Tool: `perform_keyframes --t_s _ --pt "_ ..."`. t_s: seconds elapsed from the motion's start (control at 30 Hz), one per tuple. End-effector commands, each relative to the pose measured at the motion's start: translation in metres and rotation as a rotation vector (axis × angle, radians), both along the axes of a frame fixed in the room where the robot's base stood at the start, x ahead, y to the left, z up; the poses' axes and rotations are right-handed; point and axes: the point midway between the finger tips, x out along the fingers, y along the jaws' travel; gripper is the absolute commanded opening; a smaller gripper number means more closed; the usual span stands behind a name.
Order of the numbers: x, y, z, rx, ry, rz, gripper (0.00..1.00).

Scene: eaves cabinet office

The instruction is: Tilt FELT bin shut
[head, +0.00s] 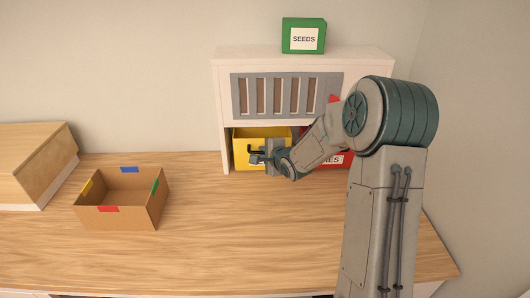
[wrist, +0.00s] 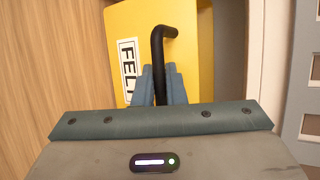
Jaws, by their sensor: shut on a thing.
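The yellow FELT bin (head: 243,148) sits in the lower left opening of the white cabinet (head: 300,60). In the wrist view its yellow front (wrist: 130,25) carries the white FELT label (wrist: 129,70). A black bent handle (wrist: 158,60) stands out from that front. My gripper (head: 262,156) is at the bin's front, and its blue-grey fingers (wrist: 160,85) are closed on the handle. In the head view my gripper hides part of the bin's front and its label. I cannot tell exactly how far the bin leans out.
A red bin (head: 341,160) stands to the right, partly hidden by my arm. A green SEEDS box (head: 303,36) sits on the cabinet top. An open cardboard box (head: 115,217) with coloured tabs and a wooden case (head: 30,160) stand left. The desk's middle is clear.

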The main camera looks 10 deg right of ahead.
Motion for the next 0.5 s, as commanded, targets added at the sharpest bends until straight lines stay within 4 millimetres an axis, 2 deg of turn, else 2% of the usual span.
perform_keyframes --t_s 0.2,0.23,0.27,0.5 --pt "0.002 -0.0012 0.0032 0.001 -0.009 -0.002 0.0" --pt "0.002 -0.0012 0.0033 0.001 -0.009 -0.002 0.13" --pt "0.0021 -0.0013 0.0034 0.001 -0.009 -0.002 0.19" --pt "0.0012 -0.0003 0.002 0.0 -0.005 0.0 0.19"
